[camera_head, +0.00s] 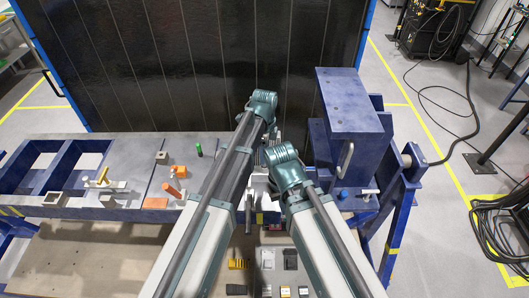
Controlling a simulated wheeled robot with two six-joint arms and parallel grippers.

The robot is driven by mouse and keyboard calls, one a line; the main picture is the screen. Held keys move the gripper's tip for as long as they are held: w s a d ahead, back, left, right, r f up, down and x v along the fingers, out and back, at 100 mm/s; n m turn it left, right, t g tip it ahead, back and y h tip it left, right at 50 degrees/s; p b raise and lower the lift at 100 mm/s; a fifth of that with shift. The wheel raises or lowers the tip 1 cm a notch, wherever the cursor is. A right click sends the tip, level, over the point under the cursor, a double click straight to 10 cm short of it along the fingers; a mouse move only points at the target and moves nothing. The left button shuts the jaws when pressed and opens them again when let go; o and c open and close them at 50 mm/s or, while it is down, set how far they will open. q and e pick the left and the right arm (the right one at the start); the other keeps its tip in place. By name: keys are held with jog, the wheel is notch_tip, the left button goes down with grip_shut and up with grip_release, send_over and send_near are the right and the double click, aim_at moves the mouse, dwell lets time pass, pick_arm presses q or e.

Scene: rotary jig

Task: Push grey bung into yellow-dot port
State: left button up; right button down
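My two arms reach in from the bottom middle over the blue bench. My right gripper (259,188) is below the teal wrist joint of my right arm, over pale metal parts at the middle of the bench. Its fingers are small and crowded, so I cannot tell if they are open or shut. My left gripper is mostly hidden behind the arm links, and its fingers cannot be made out. I cannot pick out the grey bung or the yellow-dot port; the area between my arms is largely covered.
A large blue box (346,105) with a handle stands right of my arms. Left on the bench (130,150) are a green cylinder (199,149), orange blocks (155,203) and metal fixtures. Small yellow, grey and black pieces lie below at the front. A dark panel (200,60) rises behind.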

notch_tip(320, 180, up, 9)
jog(key=p, duration=0.7)
jog(key=shift+f+p, duration=0.15)
jog(key=shift+p, duration=0.15)
jog(key=shift+s, duration=0.1)
